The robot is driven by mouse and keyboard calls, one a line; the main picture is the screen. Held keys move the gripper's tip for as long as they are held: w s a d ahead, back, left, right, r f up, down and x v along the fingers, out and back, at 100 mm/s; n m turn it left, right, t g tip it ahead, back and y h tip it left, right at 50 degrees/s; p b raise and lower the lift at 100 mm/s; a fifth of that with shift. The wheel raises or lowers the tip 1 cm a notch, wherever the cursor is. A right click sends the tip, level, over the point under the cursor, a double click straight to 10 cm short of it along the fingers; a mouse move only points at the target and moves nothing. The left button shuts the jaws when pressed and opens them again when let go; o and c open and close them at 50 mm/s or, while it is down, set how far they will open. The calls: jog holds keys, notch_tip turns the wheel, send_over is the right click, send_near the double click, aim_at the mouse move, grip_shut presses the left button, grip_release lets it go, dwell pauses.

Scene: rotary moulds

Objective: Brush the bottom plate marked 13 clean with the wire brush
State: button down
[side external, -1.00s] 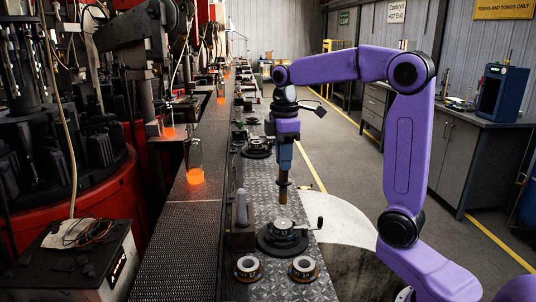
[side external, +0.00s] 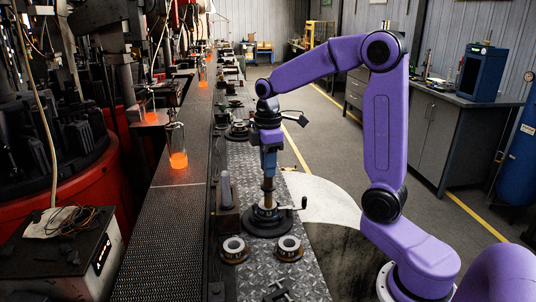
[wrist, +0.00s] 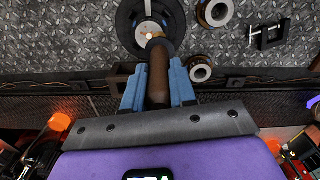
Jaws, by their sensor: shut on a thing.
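My gripper (side external: 268,168) is shut on a brown, rod-like tool, the wire brush (side external: 268,187), held upright. In the wrist view, the blue fingers (wrist: 157,92) grip both sides of the brush handle (wrist: 158,72). The brush's lower end is at the middle of a round dark fixture with a side crank (side external: 266,223). Whether it touches the plate there I cannot tell. The fixture also shows at the top of the wrist view (wrist: 128,22), partly behind the brush. Its plate is mostly hidden, and no number 13 is legible.
Two pale-centred rings (side external: 233,246) (side external: 289,245) and a small dark clamp (side external: 278,291) lie in front of the fixture. A grey rounded post (side external: 226,190) stands close on its left. A conveyor (side external: 165,225) with glowing bottles (side external: 177,150) runs further left.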

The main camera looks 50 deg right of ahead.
jog(key=shift+w+d+f, duration=0.4)
jog(key=shift+w+d, duration=0.1)
jog(key=shift+s+a, duration=0.25)
jog(key=shift+a, duration=0.05)
jog(key=shift+s+a+r, duration=0.1)
jog(key=shift+s+r, duration=0.05)
jog(key=shift+r, duration=0.45)
jog(key=shift+s+a+r, duration=0.1)
jog(key=shift+r, duration=3.35)
jog(key=shift+f, duration=0.1)
